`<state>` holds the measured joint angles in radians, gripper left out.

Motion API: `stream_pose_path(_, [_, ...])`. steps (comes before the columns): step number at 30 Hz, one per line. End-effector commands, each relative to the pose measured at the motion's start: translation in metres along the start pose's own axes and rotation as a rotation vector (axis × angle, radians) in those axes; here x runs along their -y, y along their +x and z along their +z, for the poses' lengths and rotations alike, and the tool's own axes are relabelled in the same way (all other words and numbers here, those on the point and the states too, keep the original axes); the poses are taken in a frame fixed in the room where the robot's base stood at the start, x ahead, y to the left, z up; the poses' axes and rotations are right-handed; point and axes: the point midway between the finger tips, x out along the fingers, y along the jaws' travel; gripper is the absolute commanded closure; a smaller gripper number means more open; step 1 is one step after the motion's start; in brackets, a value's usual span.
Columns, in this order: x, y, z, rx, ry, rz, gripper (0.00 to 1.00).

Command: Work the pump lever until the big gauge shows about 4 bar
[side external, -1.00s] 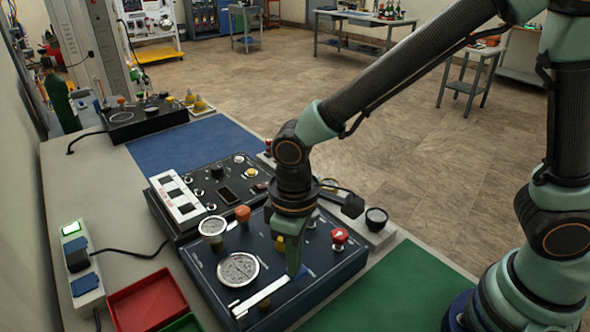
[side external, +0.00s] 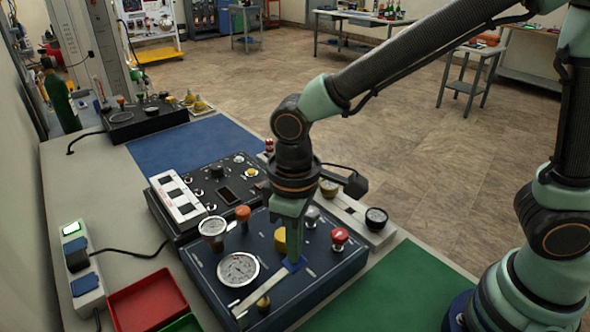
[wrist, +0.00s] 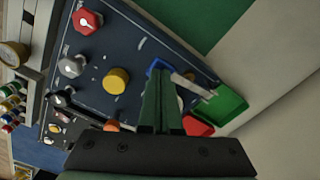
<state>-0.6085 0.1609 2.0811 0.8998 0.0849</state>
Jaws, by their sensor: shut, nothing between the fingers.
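The pump lever (side external: 262,289) is a pale flat bar with a blue end, on the front of the dark blue panel (side external: 325,274). In the wrist view the lever (wrist: 190,85) runs right from its blue end. My gripper (side external: 293,259) is shut and empty, pointing down with its fingertips at the blue end. The fingertips (wrist: 161,75) partly cover that end in the wrist view; I cannot tell whether they touch it. The big gauge (side external: 238,269) is a white dial left of the lever; its reading is too small to tell.
A smaller gauge (side external: 212,227), an orange knob (side external: 242,213), a yellow knob (side external: 280,240) and a red knob (side external: 339,236) stand up from the panel around my gripper. A red tray (side external: 147,300) lies to the left. The green mat (side external: 405,285) is clear.

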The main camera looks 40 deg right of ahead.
Motion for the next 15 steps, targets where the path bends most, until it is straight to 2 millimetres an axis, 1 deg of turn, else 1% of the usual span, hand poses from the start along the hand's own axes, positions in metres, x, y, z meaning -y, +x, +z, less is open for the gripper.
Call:
stream_pose_path(5, [0.0, 0.003, 0.0, 0.001, 0.0, 0.0, 1.0])
stream_pose_path(15, [0.0, 0.018, 0.0, 0.001, 0.0, 0.0, 1.0])
